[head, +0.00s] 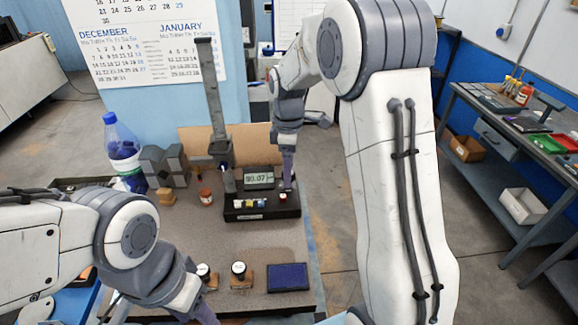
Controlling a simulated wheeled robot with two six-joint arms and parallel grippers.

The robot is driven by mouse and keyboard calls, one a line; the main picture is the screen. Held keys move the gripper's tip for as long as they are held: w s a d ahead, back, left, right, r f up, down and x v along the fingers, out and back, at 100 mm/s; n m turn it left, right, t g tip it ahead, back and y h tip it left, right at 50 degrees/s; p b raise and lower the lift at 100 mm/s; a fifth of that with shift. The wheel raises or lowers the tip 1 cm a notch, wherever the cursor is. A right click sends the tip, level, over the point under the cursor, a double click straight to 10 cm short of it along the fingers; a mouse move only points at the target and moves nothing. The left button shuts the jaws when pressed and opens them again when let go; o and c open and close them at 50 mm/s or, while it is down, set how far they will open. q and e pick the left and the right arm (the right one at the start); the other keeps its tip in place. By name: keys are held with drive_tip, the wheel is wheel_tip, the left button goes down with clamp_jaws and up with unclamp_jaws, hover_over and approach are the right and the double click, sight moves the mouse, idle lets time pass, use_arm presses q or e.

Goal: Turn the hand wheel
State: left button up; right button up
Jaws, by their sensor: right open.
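A bench device with a black base (240,212), a digital readout (259,178) and a tall grey column (213,100) stands at the back of the bench. I cannot make out a hand wheel for certain; my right arm hides part of the device's right side. My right gripper (288,183) points down at the right end of the base, beside the readout. It is open, seen nearly edge-on, and I cannot tell whether it touches the device. My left gripper (205,316) is at the bottom edge, partly cut off, away from the device; its jaws are unclear.
A blue-capped bottle (122,150), grey blocks (165,167) and a small brown jar (206,197) stand left of the device. The bench middle is clear.

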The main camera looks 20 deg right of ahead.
clamp_jaws()
drive_tip(key=shift+m, duration=0.3)
